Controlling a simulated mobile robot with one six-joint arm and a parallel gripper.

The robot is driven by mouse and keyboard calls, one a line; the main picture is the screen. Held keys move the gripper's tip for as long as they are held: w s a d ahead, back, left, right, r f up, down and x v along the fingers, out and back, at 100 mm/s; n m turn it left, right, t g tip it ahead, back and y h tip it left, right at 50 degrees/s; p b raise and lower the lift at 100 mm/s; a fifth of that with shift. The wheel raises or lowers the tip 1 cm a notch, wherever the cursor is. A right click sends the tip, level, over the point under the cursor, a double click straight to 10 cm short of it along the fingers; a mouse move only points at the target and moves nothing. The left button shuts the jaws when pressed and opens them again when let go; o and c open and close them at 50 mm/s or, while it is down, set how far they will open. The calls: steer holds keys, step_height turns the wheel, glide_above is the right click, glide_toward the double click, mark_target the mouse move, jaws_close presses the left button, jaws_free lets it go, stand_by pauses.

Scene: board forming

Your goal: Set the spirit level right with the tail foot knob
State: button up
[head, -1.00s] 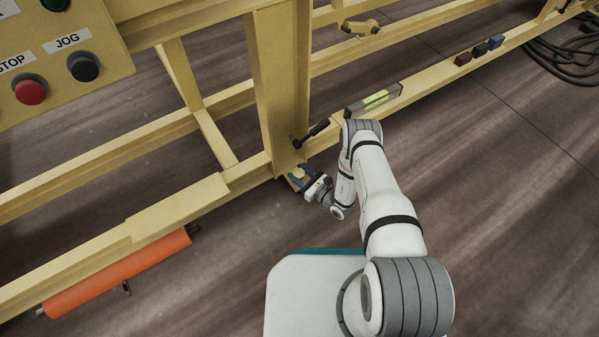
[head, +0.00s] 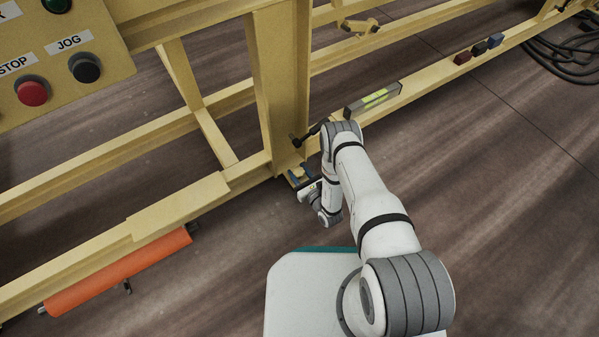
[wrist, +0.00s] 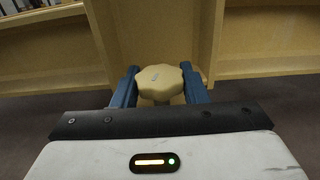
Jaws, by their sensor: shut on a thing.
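The tail foot knob (wrist: 160,82) is a cream, lobed knob below the yellow frame in the wrist view. My gripper (wrist: 160,88) has its two blue fingers on either side of the knob and is shut on it. In the head view my gripper (head: 300,178) is at the foot of the upright post, and the knob cannot be made out there. The spirit level (head: 373,99) lies on the yellow rail to the right of the post. Its yellow-green vial faces up; the bubble is too small to read.
A black-handled tool (head: 308,134) sticks out near the post's base. Small dark red, black and blue blocks (head: 480,49) sit farther along the rail. An orange roller (head: 120,272) hangs low at left. A control panel (head: 60,50) fills the upper left. Black cable (head: 565,48) lies at right.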

steer(key=o, duration=1)
steer(key=shift+w, duration=0.15)
steer(key=shift+c, duration=0.2)
steer(key=p+v, duration=0.2)
steer(key=v, duration=0.5)
steer(key=shift+r+p, duration=0.1)
steer(key=shift+p, duration=0.25)
steer(key=shift+s+d, duration=0.2)
steer(key=shift+s, duration=0.2)
